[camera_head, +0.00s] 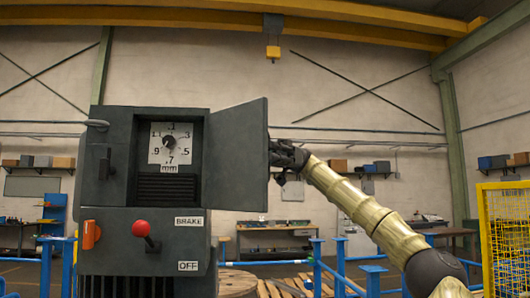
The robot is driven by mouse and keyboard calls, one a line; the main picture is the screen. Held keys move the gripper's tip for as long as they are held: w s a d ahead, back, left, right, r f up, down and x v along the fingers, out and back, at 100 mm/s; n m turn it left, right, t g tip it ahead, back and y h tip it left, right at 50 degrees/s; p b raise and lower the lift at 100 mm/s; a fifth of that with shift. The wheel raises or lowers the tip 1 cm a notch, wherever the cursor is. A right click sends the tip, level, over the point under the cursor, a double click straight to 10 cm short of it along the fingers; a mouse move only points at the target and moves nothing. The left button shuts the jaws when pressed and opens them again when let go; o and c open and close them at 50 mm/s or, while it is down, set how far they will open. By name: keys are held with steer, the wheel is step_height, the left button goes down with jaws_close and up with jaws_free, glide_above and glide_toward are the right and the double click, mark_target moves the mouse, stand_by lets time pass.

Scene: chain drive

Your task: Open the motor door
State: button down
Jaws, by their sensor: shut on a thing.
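The motor housing (125,215) is a dark grey cabinet on the left. Its motor door (238,157) is a grey panel that stands swung out to the right of the opening. Inside the opening, a white dial (170,143) with numbers and a vented panel (167,188) are visible. My gripper (284,157) is at the door's outer right edge, shut on the door, with my tan arm reaching in from the lower right. The exact contact with the door edge or any handle is small and partly hidden.
Below the opening are a red-knobbed lever (141,229), an orange switch (91,234) and labels reading BRAKE (188,221) and OFF (188,266). Blue railings (340,265) and a yellow mesh fence (503,240) stand to the right.

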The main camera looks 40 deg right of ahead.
steer(key=c, duration=1.4)
jaws_free()
steer(key=shift+o, duration=0.2)
steer(key=shift+r, duration=0.1)
glide_toward(267, 114)
steer(key=a, duration=0.1)
steer(key=w+a+r, duration=0.1)
steer(key=a, duration=0.1)
steer(key=w+a, duration=0.1)
steer(key=a, duration=0.1)
steer(key=shift+w+r, duration=0.25)
steer(key=shift+r, duration=0.3)
steer(key=shift+d, duration=0.2)
steer(key=shift+a, duration=0.15)
